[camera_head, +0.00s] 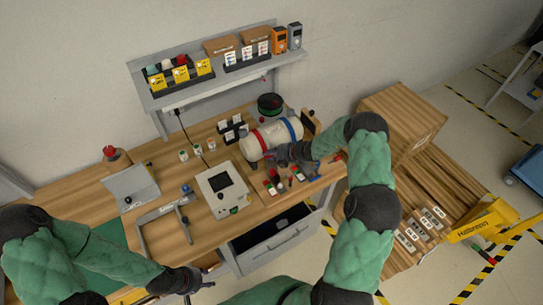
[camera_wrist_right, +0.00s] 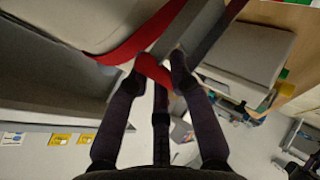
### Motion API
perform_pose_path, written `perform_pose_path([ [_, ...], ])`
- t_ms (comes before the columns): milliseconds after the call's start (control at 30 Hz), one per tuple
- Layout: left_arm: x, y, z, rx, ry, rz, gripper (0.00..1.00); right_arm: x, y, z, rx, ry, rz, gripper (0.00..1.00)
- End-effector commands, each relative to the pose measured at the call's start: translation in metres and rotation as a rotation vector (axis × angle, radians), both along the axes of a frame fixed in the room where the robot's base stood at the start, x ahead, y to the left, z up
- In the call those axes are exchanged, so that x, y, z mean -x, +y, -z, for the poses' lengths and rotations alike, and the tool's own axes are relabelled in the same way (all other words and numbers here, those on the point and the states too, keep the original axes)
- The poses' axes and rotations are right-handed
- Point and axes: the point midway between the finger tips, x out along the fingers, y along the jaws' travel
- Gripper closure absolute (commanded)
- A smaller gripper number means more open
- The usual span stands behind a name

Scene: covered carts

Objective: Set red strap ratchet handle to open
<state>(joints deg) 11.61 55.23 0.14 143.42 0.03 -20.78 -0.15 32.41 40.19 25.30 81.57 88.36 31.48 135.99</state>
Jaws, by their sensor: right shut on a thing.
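A white cylinder (camera_head: 272,134) lies on the wooden workbench with a red strap (camera_head: 259,140) and a blue strap (camera_head: 290,128) around it. My right gripper (camera_head: 280,155) is at the cylinder's near side, close to the red strap. In the right wrist view the red strap (camera_wrist_right: 145,34) runs across the pale cylinder. My right gripper is shut on a red piece (camera_wrist_right: 153,70) between its fingertips, which looks like the ratchet handle; its exact angle is hard to tell. My left gripper (camera_head: 192,280) is low at the bench's front, away from the cylinder; its jaws are too small to read.
A grey device with a screen (camera_head: 222,190) stands left of the cylinder, with a grey bracket (camera_head: 165,213) beside it. Small coloured parts (camera_head: 277,186) lie in front of the cylinder. A drawer (camera_head: 277,240) stands open below. A wooden box (camera_head: 403,115) is at the right.

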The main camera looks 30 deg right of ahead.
Motion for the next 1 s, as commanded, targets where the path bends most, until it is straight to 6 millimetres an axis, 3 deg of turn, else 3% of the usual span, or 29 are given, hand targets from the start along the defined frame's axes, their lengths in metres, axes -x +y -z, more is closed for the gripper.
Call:
perform_pose_path([
  [500, 0.0001, 0.0000, 0.0002, 0.000, 0.000, 0.000, 0.60, 0.0038, 0.0025, 0.0087, -0.001, 0.017, -0.001, 1.00],
  [533, 0.0001, 0.0000, 0.0002, 0.000, 0.000, 0.000, 0.60, 0.0039, 0.0026, 0.0089, -0.001, 0.017, 0.000, 0.75],
  [567, 0.0001, 0.0000, 0.0002, 0.000, 0.000, 0.000, 0.60, 0.0041, 0.0027, 0.0091, -0.001, 0.018, -0.001, 0.67],
  [1000, 0.0000, 0.0000, 0.0001, 0.000, 0.000, 0.000, 0.60, 0.0042, 0.0035, 0.0080, -0.004, 0.016, -0.002, 0.66],
])
